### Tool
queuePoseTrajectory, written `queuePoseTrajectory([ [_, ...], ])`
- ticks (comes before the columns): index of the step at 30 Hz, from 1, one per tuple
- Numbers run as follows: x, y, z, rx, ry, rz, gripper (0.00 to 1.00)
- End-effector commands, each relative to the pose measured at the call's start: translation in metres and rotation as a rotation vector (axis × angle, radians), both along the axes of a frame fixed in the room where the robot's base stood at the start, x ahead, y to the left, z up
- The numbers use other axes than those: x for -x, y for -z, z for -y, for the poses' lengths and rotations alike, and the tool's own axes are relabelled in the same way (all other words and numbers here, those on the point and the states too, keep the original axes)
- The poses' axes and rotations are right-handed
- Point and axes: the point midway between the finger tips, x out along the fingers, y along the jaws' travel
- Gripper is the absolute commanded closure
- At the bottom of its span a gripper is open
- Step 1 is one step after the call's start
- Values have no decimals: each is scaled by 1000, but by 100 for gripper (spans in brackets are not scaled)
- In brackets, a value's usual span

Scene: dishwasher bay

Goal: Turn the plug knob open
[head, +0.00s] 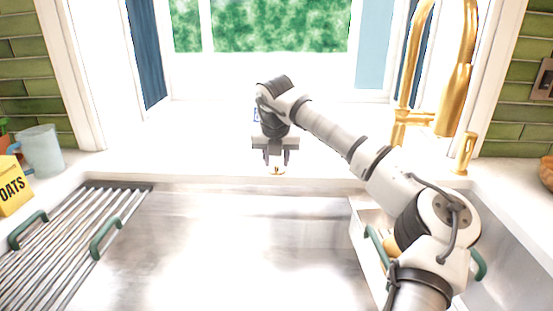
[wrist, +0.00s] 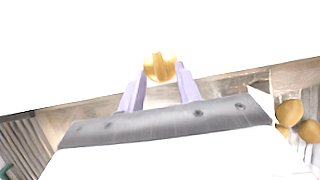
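The plug knob (wrist: 160,67) is a small round gold knob on the white counter ledge behind the sink. In the wrist view it lies at the fingertips, between the two fingers. It also shows in the head view (head: 277,170), small and partly hidden under my gripper. My gripper (head: 276,164) points down over the knob, its fingers to either side. In the head view there is a gap between each finger and the knob, so the gripper looks open. Whether a finger lightly touches the knob is hard to tell.
The steel sink basin (head: 230,250) lies in front of the ledge. A drying rack (head: 75,235) with green handles is at left, near a glass (head: 41,150) and a yellow oats box (head: 12,187). A gold faucet (head: 458,85) stands at right. A side basin holds yellowish round items (wrist: 289,112).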

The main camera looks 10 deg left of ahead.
Motion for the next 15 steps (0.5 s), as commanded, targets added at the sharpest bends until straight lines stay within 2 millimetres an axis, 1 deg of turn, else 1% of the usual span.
queuePoseTrajectory([
  [3, -2, 6, -1, 0, 0, -2, 66],
  [11, -3, 7, -1, 0, 0, -1, 66],
  [13, -3, 7, -1, 0, 0, -1, 73],
  [15, -3, 7, -1, 0, 0, -1, 82],
])
